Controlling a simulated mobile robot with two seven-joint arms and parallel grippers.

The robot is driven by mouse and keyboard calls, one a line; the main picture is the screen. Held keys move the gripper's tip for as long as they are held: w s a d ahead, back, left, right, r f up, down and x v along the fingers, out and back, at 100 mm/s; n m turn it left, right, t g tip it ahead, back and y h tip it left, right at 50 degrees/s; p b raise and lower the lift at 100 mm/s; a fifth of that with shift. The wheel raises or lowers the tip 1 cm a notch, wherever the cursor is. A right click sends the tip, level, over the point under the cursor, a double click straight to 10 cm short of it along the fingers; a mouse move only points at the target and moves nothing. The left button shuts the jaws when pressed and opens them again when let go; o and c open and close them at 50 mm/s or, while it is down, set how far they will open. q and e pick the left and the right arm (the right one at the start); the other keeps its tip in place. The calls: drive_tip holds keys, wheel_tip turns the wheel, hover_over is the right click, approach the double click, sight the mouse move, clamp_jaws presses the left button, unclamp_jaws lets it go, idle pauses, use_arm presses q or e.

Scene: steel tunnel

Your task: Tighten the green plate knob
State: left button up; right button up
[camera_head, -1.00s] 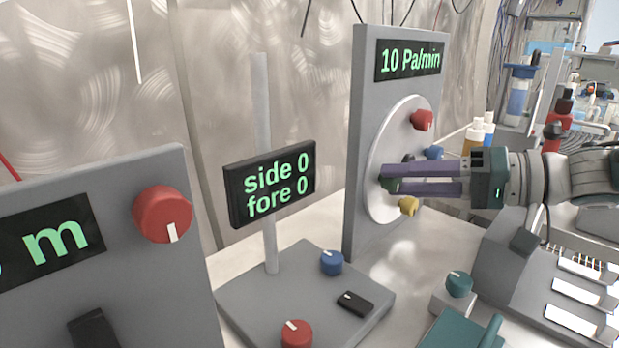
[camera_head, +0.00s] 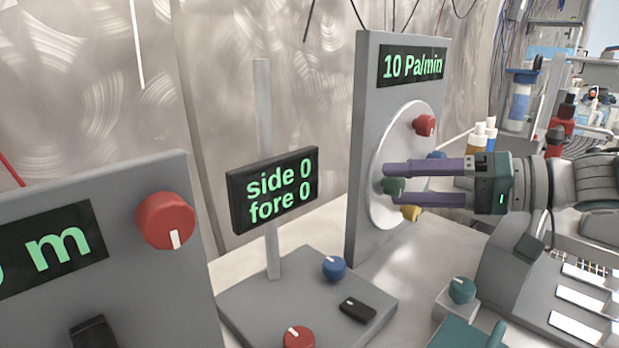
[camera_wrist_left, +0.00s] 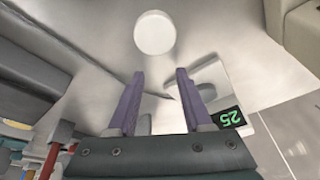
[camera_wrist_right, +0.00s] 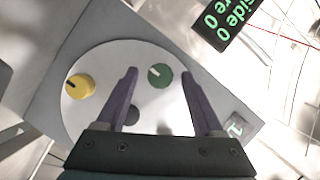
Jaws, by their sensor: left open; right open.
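The green plate knob (camera_head: 393,186) sits on the round white plate (camera_head: 382,215) of the grey upright panel. My right gripper (camera_head: 388,182) reaches in from the right and is open, with its purple fingertips above and below the knob. In the right wrist view the green knob (camera_wrist_right: 160,75) shows its white mark and lies between the two fingertips (camera_wrist_right: 158,78); touching cannot be told. My left gripper (camera_wrist_left: 160,78) shows only in the left wrist view, open, with nothing between its fingers.
The plate also carries a red knob (camera_head: 424,125), a yellow knob (camera_head: 411,213) and a blue knob, partly hidden (camera_head: 437,155). The panel's display (camera_head: 412,64) reads 10 Pa/min. A stand with a "side 0 fore 0" display (camera_head: 275,189) is left of it.

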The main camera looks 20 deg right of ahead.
drive_tip(key=v, duration=0.9)
drive_tip(key=shift+s+d, duration=0.25)
drive_tip(key=shift+s, duration=0.05)
drive_tip(key=shift+a+p, duration=0.1)
drive_tip(key=shift+p, duration=0.2)
